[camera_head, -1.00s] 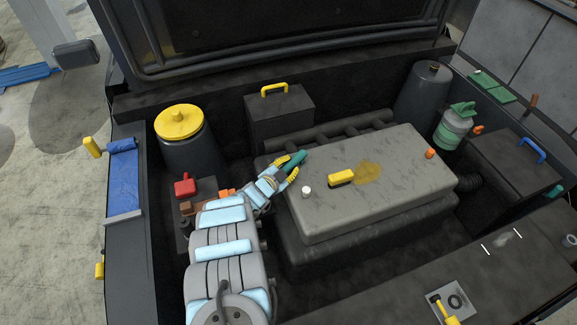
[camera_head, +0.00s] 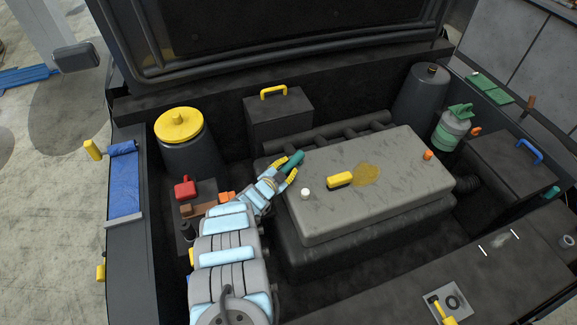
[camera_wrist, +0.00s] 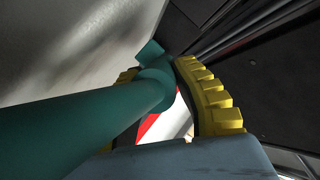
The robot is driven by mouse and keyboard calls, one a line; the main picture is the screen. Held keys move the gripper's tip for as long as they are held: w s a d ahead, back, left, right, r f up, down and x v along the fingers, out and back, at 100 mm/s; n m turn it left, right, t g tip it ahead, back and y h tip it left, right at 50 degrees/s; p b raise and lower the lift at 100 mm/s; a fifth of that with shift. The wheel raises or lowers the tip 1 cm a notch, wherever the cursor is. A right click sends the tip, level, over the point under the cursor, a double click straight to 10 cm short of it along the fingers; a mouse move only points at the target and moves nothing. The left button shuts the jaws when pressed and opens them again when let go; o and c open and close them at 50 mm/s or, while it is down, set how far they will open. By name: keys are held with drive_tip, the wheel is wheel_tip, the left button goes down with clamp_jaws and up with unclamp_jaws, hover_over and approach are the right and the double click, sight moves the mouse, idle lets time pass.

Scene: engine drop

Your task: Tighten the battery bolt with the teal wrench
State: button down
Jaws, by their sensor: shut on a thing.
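My gripper (camera_head: 287,172) is shut on the teal wrench (camera_head: 293,160), at the left end of the grey engine cover. In the wrist view the wrench (camera_wrist: 80,120) runs from the lower left up between the yellow finger pads, with its small head near the top middle. The battery (camera_head: 182,232) appears to be the dark box at the left, partly hidden behind my arm. A red cap (camera_head: 185,187), a brown piece (camera_head: 200,208) and orange pieces (camera_head: 226,197) show on or near it. I cannot tell which is the battery bolt.
A yellow-handled brush (camera_head: 340,180) and a white cap (camera_head: 305,194) are on the engine cover (camera_head: 400,190). A yellow-capped reservoir (camera_head: 180,125) stands behind the battery. A blue cloth (camera_head: 124,185) lies on the left edge. The raised hood (camera_head: 270,40) closes off the back.

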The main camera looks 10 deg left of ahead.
drive_tip(key=shift+r, duration=0.1)
idle(0.3)
drive_tip(key=shift+r+p, duration=2.75)
drive_tip(key=shift+r, duration=0.55)
